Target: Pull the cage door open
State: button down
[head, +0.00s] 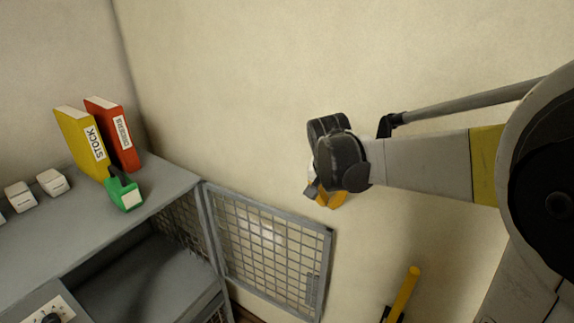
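The cage door (268,243) is a grey frame filled with wire mesh. It stands swung out from the right front edge of the grey cabinet (165,200), along the cream wall, and the cabinet's front is open beside it. A grey upright handle (313,288) shows near the door's free edge on the right. My gripper (327,199) is above the door's upper right corner in the picture, apart from the handle. Its orange fingers are partly hidden by the dark wrist, and their gap does not show.
On the cabinet top stand a yellow binder (80,142), a red binder (112,135), a green object (124,193) and several small white blocks (52,182). A panel with a dark knob (50,318) is at lower left. A yellow bar (405,290) rises at lower right.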

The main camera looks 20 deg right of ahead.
aim_at(334, 212)
jog(key=shift+m+g, duration=0.3)
jog(key=shift+m, duration=0.4)
jog(key=w+d+f, duration=0.1)
jog(key=f, duration=0.2)
jog(key=w+d+f, duration=0.2)
jog(key=f, duration=0.1)
jog(key=w+d+f, duration=0.1)
jog(key=f, duration=0.2)
jog(key=shift+w+d, duration=0.15)
jog(key=shift+d, duration=0.2)
jog(key=s+a, duration=0.2)
jog(key=a, duration=0.1)
jog(key=shift+s+r, duration=0.1)
jog(key=shift+s, duration=0.2)
